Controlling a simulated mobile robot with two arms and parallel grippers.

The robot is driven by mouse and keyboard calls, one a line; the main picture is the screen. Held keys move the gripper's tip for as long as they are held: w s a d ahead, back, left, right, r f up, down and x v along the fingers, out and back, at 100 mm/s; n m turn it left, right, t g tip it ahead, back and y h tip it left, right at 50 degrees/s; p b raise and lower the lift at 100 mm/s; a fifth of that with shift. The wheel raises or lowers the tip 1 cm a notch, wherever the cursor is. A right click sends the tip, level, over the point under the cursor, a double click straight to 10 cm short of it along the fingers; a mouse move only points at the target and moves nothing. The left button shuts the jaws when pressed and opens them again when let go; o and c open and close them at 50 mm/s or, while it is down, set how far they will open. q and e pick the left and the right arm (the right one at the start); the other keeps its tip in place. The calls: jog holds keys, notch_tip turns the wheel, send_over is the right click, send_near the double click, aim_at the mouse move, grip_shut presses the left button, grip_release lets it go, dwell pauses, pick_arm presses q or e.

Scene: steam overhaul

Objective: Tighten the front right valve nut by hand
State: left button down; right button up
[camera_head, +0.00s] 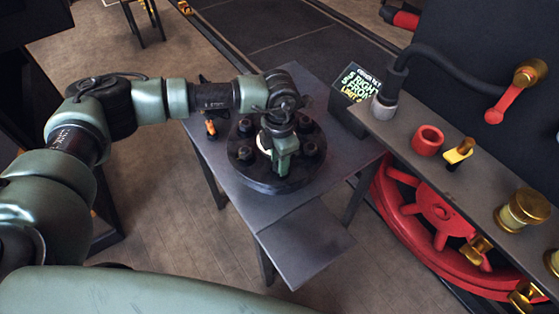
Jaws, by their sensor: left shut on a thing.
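The round dark valve flange (238,165) lies on the small grey table (315,205), with several dark nuts standing around its top. One nut (312,150) shows at its right and another nut (245,153) at its left. My left arm reaches in from the left, and my left gripper (283,164) points down over the front right part of the flange. It is shut on a valve nut, which the gripper itself mostly hides. A pale rounded piece shows just left of the gripper. My right gripper is not in view.
A small orange and black tool (210,128) stands at the table's left edge. A dark box with lettering (356,98) stands at the back right. A grey shelf (400,128) with a red ring (428,140) and brass fittings runs along the right, above a red wheel (400,215). The table's front is clear.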

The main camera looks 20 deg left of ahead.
pick_arm(q)
jog(key=m+b, duration=0.2)
jog(key=b, duration=0.1)
jog(key=m+b, duration=0.3)
jog(key=b, duration=0.1)
jog(key=m+b, duration=0.2)
jog(key=b, duration=0.1)
jog(key=shift+f+m, duration=0.25)
jog(key=shift+m, duration=0.15)
jog(key=shift+r+m+b, duration=0.25)
jog(key=shift+m+b, duration=1.05)
jog(key=shift+b, duration=0.3)
jog(key=shift+r, duration=0.1)
jog(key=c, duration=1)
grip_release()
notch_tip(320, 180, up, 8)
jog(key=shift+f+b, duration=0.15)
jog(key=shift+b, duration=0.6)
